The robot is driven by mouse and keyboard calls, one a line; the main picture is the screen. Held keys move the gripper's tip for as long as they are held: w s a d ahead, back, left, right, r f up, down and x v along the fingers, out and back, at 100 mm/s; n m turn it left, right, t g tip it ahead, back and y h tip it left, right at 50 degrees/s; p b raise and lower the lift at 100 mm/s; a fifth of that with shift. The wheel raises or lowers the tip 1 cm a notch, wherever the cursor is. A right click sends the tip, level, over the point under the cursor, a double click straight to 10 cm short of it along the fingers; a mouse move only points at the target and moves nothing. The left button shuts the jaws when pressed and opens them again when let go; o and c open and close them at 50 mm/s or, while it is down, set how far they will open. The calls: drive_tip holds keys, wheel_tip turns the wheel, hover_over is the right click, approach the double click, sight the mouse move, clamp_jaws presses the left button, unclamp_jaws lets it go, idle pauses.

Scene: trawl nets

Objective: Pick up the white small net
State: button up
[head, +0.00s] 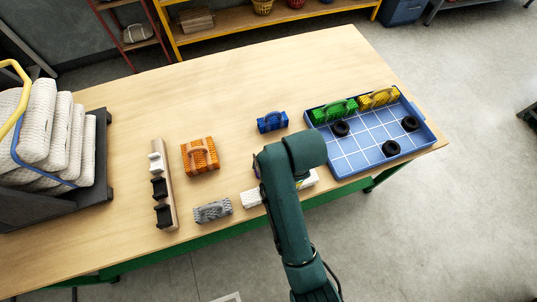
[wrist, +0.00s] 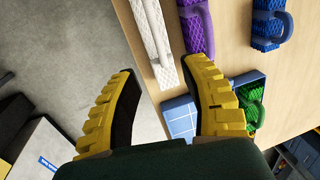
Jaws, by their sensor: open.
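The white net (head: 251,198) lies near the front edge of the table, partly hidden behind my arm in the head view. In the wrist view the white net (wrist: 146,22) is long and narrow with a raised handle, and its lower end appears between my fingertips. My gripper (wrist: 160,68) has yellow ribbed fingers with dark inner pads, spread wide with nothing held. How far the fingers are above the net cannot be told. My gripper is hidden behind my arm in the head view.
A purple net (wrist: 196,27) lies beside the white one. A grey net (head: 212,211), orange net (head: 201,157) and blue net (head: 272,122) are nearby. A blue tray (head: 350,165) at right holds green and yellow nets and black rings. A rack (head: 164,200) stands left.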

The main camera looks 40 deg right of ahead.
drive_tip(key=f, duration=0.3)
drive_tip(key=w+f, duration=0.1)
drive_tip(key=f, duration=0.2)
drive_tip(key=w+f+b, duration=0.1)
drive_tip(key=f, duration=0.3)
drive_tip(key=shift+d, duration=0.25)
drive_tip(key=f, duration=0.3)
drive_tip(key=f+b, duration=0.1)
drive_tip(key=f, duration=0.1)
drive_tip(key=shift+s+d, duration=0.1)
drive_tip(key=shift+d, duration=0.2)
drive_tip(key=shift+f, duration=0.15)
clamp_jaws()
